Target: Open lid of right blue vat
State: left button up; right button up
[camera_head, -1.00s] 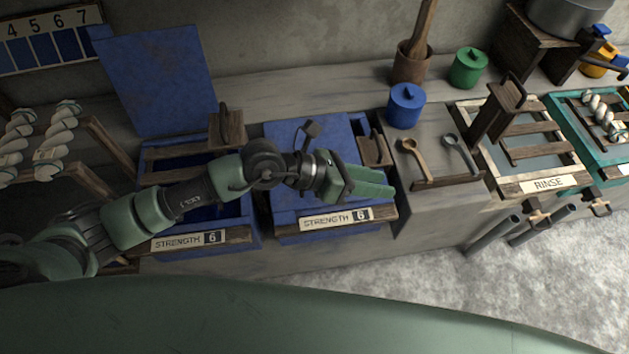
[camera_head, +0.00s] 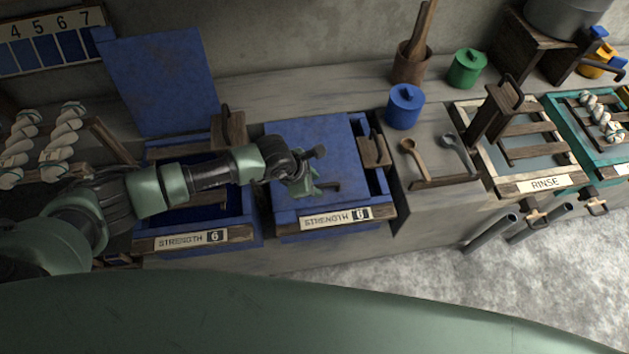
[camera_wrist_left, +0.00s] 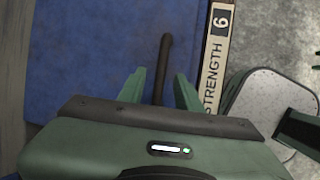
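The right blue vat (camera_head: 285,217) has its flat blue lid (camera_head: 305,135) shut; the lid fills much of the left wrist view (camera_wrist_left: 85,60). A dark bar handle (camera_head: 329,187) sits near the lid's front edge. My left gripper (camera_head: 312,186) is over the front of the lid, pointing down. In the left wrist view its two green fingers (camera_wrist_left: 160,76) are open, with the dark handle (camera_wrist_left: 164,60) showing between them. I cannot tell whether they touch it.
The left blue vat (camera_head: 250,232) stands beside it with its lid (camera_head: 160,80) raised upright. A wooden block (camera_head: 374,151) is at the right vat's right side. Stone floor (camera_head: 450,280) is clear in front.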

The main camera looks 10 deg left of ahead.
pick_arm(q)
grip_shut()
dwell(1.5)
